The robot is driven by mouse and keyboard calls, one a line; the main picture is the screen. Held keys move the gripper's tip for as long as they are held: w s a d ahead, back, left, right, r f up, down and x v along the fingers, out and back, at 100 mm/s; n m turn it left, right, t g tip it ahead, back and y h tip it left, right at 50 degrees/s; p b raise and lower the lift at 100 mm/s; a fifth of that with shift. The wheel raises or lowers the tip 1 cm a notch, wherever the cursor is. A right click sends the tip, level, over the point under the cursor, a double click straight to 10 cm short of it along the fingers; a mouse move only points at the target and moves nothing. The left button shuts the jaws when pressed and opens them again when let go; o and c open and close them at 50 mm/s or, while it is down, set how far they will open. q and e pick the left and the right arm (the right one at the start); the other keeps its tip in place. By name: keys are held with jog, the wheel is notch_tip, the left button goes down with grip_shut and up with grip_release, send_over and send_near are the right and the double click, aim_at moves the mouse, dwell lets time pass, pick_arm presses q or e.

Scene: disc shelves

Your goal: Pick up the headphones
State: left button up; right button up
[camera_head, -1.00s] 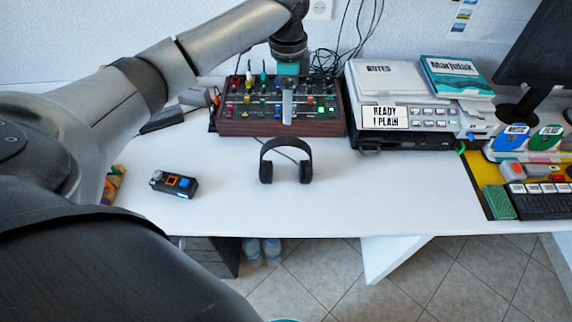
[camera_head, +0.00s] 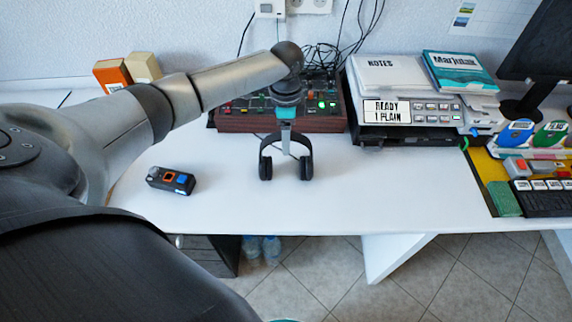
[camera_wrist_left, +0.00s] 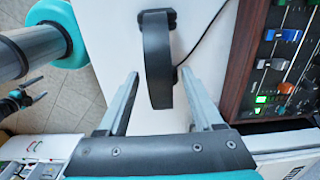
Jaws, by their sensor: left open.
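The black headphones (camera_head: 306,160) stand on the white desk with the band up and the ear cups toward the front. My left gripper (camera_head: 286,146) is over the band, pointing down, and hides part of it. In the left wrist view, the headphones' dark band (camera_wrist_left: 156,60) lies between the two open fingers of my left gripper (camera_wrist_left: 159,76). There is a visible gap on each side, so the band is not gripped. At the left edge of the wrist view, a small pronged teal and dark part may be my right gripper (camera_wrist_left: 20,100); its state is unclear.
A mixer with knobs (camera_head: 235,118) stands right behind the headphones. A small black device (camera_head: 171,181) lies to the left. A grey machine (camera_head: 440,112) with papers and a book (camera_head: 458,72) is to the right. The front middle of the desk (camera_head: 380,200) is clear.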

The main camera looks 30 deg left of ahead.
pick_arm(q)
jog(key=shift+c, duration=0.2)
grip_shut()
dwell(0.3)
jog(key=shift+r, duration=0.1)
dwell(0.7)
